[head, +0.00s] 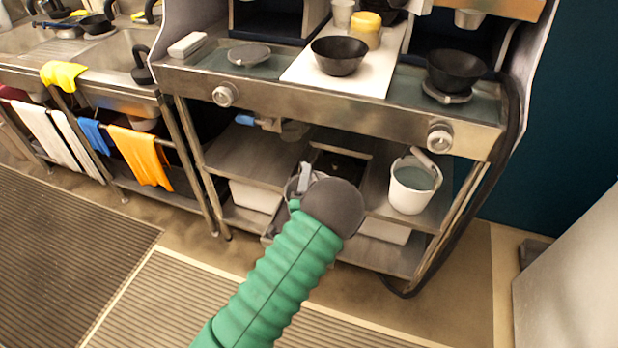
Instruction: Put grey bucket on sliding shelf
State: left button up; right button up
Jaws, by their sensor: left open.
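A light grey, nearly white bucket (409,199) with a raised handle stands upright on the right side of the metal shelf (245,158) under the counter. My left gripper (300,180) is in front of the middle of this shelf, to the left of the bucket and apart from it. It is open, but its fingers are mostly hidden behind my wrist. I cannot tell for certain which surface is the sliding shelf; a dark, framed recess (338,163) shows behind my wrist. My right gripper is out of view.
The counter above holds a black bowl (340,56) on a white board (303,72) and another black bowl (455,70) at the right. A black hose (512,120) hangs at the right side. Sinks and hanging towels are at the left. The floor in front is clear.

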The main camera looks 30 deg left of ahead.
pick_arm(q)
jog(key=v, duration=1.1)
jog(key=d+f+n+g+h, duration=0.5)
jog(key=d+n+g+h, duration=0.15)
jog(key=n+g, duration=0.25)
jog(key=s+d+r+n+g+h, duration=0.1)
jog(key=s+d+r+g, duration=0.1)
jog(key=s, duration=0.4)
jog(key=s+d+r+n+g, duration=0.1)
jog(key=s+d+r+g, duration=0.1)
jog(key=s, duration=0.5)
jog(key=shift+d+g+h, duration=0.35)
jog(key=shift+d+g, duration=0.1)
jog(key=shift+g, duration=0.45)
jog(key=shift+w, duration=0.1)
